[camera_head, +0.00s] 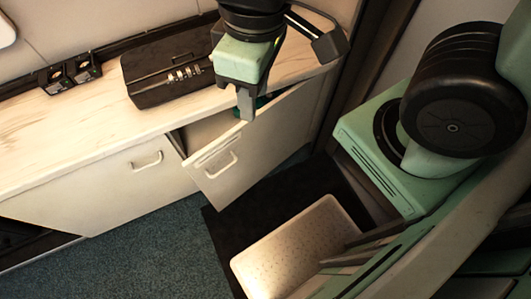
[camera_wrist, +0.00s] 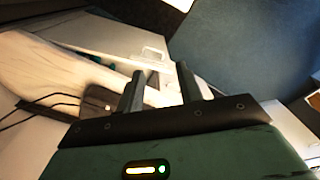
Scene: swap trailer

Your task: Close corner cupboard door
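The corner cupboard door (camera_head: 270,140) is a cream panel that stands ajar in the head view. It is swung out from the cabinet under the worktop, with a dark gap at its left. A pale bar handle (camera_head: 222,165) is on its front, and a similar handle (camera_wrist: 153,52) shows beyond my fingers in the wrist view. My gripper (camera_head: 246,108) points down over the top edge of the door in the head view. In the wrist view my gripper (camera_wrist: 160,69) has its two fingers apart with nothing held between them. Whether it touches the door is unclear.
A neighbouring closed cupboard front (camera_head: 120,175) is to the left. Blue-grey carpet (camera_head: 150,245) is clear at lower left.

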